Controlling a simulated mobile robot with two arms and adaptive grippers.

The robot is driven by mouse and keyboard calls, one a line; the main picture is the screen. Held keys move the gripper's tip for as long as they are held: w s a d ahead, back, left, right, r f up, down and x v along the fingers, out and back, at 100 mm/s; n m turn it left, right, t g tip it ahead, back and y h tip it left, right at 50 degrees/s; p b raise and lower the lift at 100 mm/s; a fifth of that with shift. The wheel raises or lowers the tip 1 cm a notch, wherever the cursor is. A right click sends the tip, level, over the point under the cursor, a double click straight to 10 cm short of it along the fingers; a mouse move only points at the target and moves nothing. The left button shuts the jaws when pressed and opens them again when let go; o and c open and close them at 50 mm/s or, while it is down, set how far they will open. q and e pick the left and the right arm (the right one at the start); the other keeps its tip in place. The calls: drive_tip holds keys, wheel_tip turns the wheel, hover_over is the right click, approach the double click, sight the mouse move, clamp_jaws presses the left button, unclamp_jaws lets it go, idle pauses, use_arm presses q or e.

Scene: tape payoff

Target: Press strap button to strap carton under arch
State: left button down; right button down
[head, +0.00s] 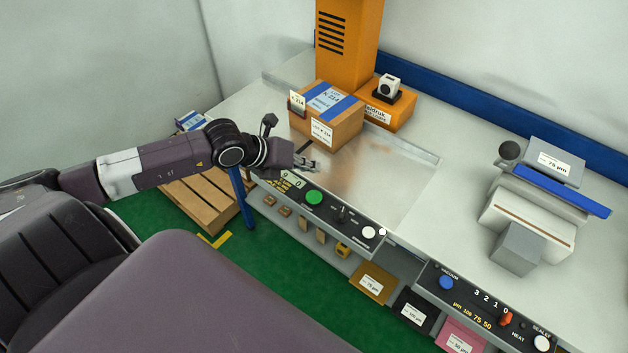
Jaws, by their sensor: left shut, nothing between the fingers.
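The carton (345,130) is a brown box with blue bands and white labels on top and front. It sits on the metal table in front of the orange column (346,40), which I take to be part of the arch; its top is cut off by the frame. A dark control panel (328,212) runs along the table's front edge with a large green button (314,197), a small lever and a white knob (369,232). The panel's lettering is too small to read. My left gripper (312,164) is shut and empty, above the panel's left end, behind the green button and apart from it.
An orange box (388,112) with a small white device stands right of the carton. A grey machine (530,210) with a blue bar stands at the right. A second panel (480,305) has a blue button. A wooden pallet (200,200) lies on the green floor at left.

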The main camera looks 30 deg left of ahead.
sight(311, 197)
use_arm(q)
drive_tip(key=shift+f, duration=0.15)
wheel_tip(311, 197, down, 8)
drive_tip(key=b, duration=0.6)
drive_tip(key=shift+d+b, duration=0.1)
drive_tip(key=shift+b, duration=0.2)
drive_tip(key=shift+f, duration=0.3)
idle(0.8)
drive_tip(key=shift+f+b, duration=0.4)
drive_tip(key=shift+b, duration=0.05)
